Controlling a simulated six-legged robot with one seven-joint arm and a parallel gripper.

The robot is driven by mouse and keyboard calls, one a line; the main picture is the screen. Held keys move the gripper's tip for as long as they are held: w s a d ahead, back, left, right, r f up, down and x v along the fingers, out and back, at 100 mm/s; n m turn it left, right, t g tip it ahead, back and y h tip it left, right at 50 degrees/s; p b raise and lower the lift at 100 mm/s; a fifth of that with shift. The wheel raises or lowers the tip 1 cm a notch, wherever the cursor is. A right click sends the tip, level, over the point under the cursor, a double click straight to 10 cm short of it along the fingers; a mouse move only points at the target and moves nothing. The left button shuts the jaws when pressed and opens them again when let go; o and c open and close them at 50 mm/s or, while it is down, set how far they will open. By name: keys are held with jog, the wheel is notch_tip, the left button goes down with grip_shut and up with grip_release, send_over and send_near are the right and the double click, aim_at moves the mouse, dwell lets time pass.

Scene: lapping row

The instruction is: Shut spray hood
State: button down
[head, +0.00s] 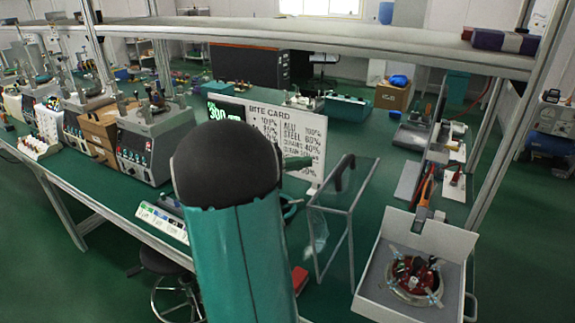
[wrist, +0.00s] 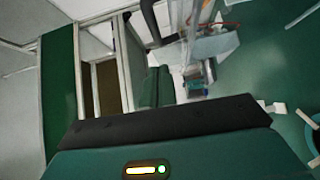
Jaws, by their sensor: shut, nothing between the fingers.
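The spray hood (head: 455,245) appears to be the white open-topped box at the lower right of the head view. A clear panel in a thin grey frame (head: 348,212) stands tilted up at its left and looks like its open cover; I cannot make out the hinge. A red round device with metal clamps (head: 412,277) sits inside the box. My gripper (wrist: 165,120) shows in the wrist view as a dark bar over a teal housing, shut and empty. In the head view my arm hides most of it, so its distance to the panel is unclear.
A white rate card board (head: 270,130) stands behind my arm. Grey machines (head: 155,140) line the bench at left. An orange-handled tool (head: 426,188) lies just behind the box, and a metal shelf rail (head: 330,38) crosses above.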

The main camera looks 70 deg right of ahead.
aim_at(327, 181)
jog(key=s, duration=0.2)
jog(key=s+d, duration=0.1)
jog(key=s, duration=0.1)
jog(key=s+d, duration=0.1)
jog(key=s, duration=0.1)
jog(key=shift+s, duration=0.2)
jog(key=shift+s+a, duration=0.1)
